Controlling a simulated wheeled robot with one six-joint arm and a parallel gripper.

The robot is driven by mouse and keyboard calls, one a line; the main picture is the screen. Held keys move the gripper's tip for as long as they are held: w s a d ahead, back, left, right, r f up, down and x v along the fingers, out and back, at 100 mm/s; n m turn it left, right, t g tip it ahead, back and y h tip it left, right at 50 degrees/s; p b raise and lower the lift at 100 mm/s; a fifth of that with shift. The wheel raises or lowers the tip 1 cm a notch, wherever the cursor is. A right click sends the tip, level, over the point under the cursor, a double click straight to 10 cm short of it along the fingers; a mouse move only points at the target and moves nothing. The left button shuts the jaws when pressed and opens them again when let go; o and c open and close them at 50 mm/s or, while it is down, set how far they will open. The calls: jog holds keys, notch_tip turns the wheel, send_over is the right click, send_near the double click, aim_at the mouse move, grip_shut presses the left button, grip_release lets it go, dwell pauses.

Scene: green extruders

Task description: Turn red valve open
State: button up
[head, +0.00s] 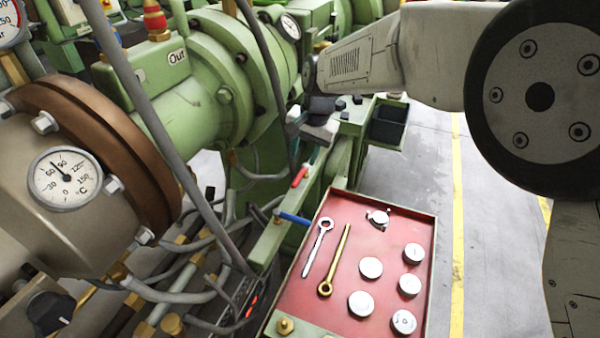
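The red valve handle (299,177) is a short red lever on the green frame, left of the red tray's far end. It slants up to the right. A blue valve handle (294,218) sits nearer to me, below it. My gripper (318,132) is at the end of my arm, above and slightly right of the red handle, and appears apart from it. Its fingers are small and dark against the machine, so I cannot tell whether they are open or shut.
A red tray (342,281) holds two wrenches and several silver discs. A brown flange with a temperature gauge (65,178) fills the left. A grey cable (150,125) crosses the green extruder (185,100). Clear floor (415,160) lies right of the tray.

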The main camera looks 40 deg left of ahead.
aim_at(299, 177)
jog(key=f, duration=0.2)
jog(key=a+f, duration=0.1)
jog(key=f, duration=0.4)
jog(key=shift+s+a+f, duration=0.2)
jog(key=shift+s+f, duration=0.1)
jog(key=shift+f, duration=0.05)
grip_shut()
